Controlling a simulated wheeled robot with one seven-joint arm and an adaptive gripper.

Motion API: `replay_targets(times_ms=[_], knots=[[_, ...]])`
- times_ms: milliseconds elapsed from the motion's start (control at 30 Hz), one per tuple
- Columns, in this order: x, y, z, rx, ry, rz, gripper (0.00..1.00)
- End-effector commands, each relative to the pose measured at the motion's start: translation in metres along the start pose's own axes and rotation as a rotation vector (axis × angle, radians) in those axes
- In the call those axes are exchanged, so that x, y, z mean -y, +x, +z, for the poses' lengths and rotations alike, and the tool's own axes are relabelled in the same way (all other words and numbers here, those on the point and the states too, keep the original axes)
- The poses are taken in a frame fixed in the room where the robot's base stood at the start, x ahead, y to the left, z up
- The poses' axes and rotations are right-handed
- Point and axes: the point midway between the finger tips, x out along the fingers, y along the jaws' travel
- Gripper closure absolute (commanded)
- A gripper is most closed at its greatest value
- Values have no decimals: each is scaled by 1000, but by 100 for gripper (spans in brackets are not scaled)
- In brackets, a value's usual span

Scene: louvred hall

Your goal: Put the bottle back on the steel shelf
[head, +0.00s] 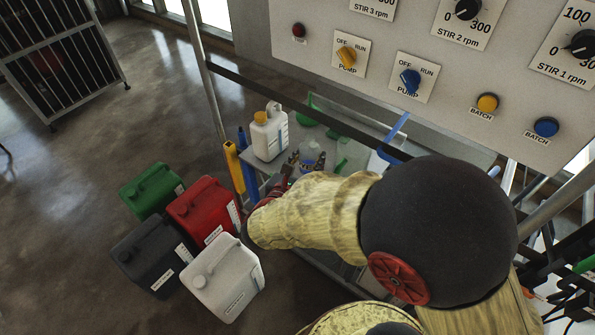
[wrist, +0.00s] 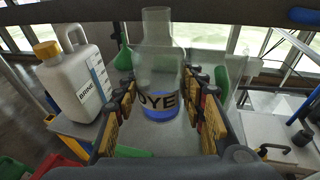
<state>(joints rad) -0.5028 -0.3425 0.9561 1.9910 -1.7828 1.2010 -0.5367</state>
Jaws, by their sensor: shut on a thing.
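A clear glass bottle (wrist: 158,62) labelled DYE, with blue liquid in its bottom, stands upright between my fingers in the wrist view. It also shows in the head view (head: 311,150), partly hidden by my arm. My gripper (wrist: 160,92) is shut on this bottle, with a finger pad on each side. In the head view my gripper (head: 302,164) is mostly hidden behind my wrist. The grey steel shelf (head: 262,166) lies under the control panel. I cannot tell whether the bottle's base touches it.
A white BRINE jug (wrist: 75,82) with a yellow cap stands left of the bottle, also in the head view (head: 269,134). A dark rail (head: 300,106) crosses above the shelf. Green, red, black and white canisters (head: 205,210) stand on the floor.

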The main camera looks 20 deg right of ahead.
Motion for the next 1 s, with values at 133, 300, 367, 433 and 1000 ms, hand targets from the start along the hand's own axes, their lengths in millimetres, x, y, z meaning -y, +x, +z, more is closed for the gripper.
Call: replay_targets(times_ms=[133,300,367,433,1000], knots=[[-22,26,-22,-2,-3,-2,100],[-38,45,-42,0,-2,0,100],[-42,49,-46,0,-2,0,100],[-45,52,-49,0,-1,1,100],[-53,67,-87,1,0,2,100]])
